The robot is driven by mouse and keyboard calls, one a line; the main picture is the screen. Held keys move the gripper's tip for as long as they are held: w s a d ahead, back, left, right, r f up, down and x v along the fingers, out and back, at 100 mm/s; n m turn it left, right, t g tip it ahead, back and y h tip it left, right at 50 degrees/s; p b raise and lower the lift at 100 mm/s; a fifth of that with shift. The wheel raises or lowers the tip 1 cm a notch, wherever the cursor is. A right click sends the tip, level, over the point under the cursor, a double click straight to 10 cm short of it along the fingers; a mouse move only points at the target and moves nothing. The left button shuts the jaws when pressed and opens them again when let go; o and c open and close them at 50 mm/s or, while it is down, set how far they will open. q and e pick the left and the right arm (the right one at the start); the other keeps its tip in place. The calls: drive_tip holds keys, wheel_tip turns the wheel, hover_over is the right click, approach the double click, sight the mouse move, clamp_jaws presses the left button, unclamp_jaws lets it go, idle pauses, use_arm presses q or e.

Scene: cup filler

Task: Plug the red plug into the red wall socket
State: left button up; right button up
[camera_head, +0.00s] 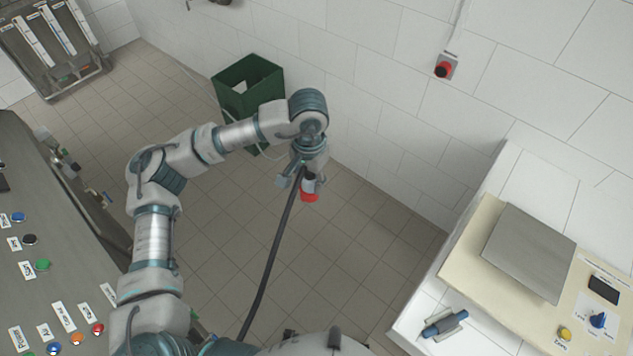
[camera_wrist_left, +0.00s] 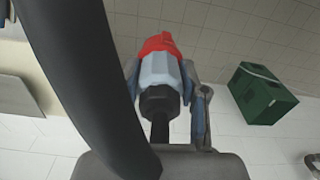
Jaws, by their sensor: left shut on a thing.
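The red plug (camera_head: 309,196) has a red front ring, a grey-white body and a black cable. My left gripper (camera_head: 303,180) is shut on it and holds it in the air over the tiled floor. In the left wrist view the plug (camera_wrist_left: 160,68) sits between the fingers of my left gripper (camera_wrist_left: 163,90), its red end pointing away from the palm. The red wall socket (camera_head: 444,68) is a red round fitting on a grey box on the white tiled wall, up and to the right of the gripper and well apart from the plug. My right gripper is not visible.
The black cable (camera_head: 272,256) hangs from the plug towards my body. A green bin (camera_head: 232,74) stands by the wall behind my left arm. A control panel (camera_head: 62,262) lies at left, and a counter with a scale (camera_head: 528,250) at right. Open floor lies between.

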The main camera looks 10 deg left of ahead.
use_arm(q)
drive_tip(key=shift+d, duration=0.15)
drive_tip(key=w+d+n, duration=0.4)
drive_tip(key=d, duration=0.6)
drive_tip(key=shift+w+d+n, duration=0.25)
drive_tip(key=shift+w+n, duration=0.05)
drive_tip(key=shift+w, duration=0.05)
drive_tip(key=shift+a, duration=0.2)
